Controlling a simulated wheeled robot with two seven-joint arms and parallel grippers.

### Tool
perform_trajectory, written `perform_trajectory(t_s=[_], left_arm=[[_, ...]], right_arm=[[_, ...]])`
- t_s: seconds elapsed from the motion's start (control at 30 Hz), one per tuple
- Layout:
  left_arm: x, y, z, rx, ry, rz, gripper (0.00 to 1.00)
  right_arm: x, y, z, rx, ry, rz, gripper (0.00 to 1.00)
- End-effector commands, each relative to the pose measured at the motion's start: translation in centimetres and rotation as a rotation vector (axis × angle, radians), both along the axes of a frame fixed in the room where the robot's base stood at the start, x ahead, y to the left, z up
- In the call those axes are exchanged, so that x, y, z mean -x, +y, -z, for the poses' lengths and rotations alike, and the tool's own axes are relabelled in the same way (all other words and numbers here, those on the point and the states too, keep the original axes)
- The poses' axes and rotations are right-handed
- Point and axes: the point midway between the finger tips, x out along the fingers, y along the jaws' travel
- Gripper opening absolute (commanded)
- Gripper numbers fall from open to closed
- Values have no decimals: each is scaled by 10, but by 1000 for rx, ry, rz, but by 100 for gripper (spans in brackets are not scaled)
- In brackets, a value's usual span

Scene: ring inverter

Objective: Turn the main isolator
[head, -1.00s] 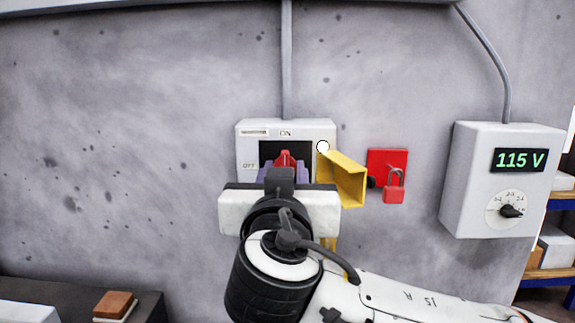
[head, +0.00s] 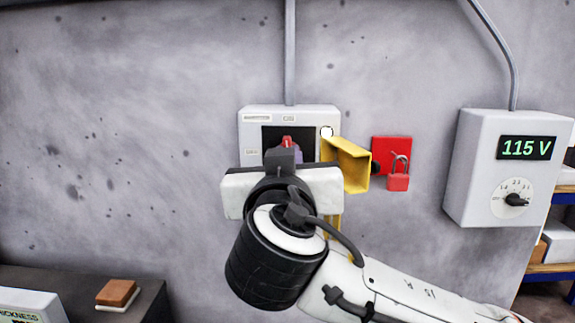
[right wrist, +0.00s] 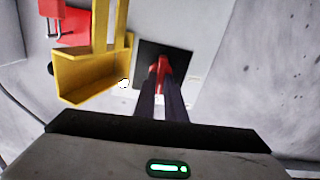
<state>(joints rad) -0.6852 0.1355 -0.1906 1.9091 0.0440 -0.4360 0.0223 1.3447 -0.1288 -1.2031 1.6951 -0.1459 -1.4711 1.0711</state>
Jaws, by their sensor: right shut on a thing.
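The main isolator is a pale grey wall box (head: 248,135) with a black square plate and a red handle (head: 287,142). The red handle also shows in the right wrist view (right wrist: 161,68), over the black plate (right wrist: 180,60). My right gripper (right wrist: 161,92) is shut on the red handle, with its dark fingers on either side of it. In the head view my right gripper (head: 284,157) covers the lower part of the box. The handle's lower part is hidden by the fingers. The left gripper is not in view.
A yellow bracket-like guard (head: 346,163) juts out just right of the isolator. Beyond it hang a red plate and padlock (head: 398,182). A grey meter box (head: 480,170) reading 115 V is further right. A dark bench (head: 145,300) with a brown block stands at lower left.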

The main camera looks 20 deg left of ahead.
Motion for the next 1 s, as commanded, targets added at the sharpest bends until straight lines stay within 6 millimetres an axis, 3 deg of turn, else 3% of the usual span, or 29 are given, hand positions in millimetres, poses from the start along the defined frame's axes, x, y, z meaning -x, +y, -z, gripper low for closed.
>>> perform_trajectory(t_s=[0.1, 0.3, 1.0], left_arm=[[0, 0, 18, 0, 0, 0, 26], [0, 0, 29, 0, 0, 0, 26], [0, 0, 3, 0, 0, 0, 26]], right_arm=[[0, 1, 8, 63, -15, -2, 0], [0, 2, 4, 229, -63, 0, 0], [1, 4, 1, 876, -250, 0, 0]])
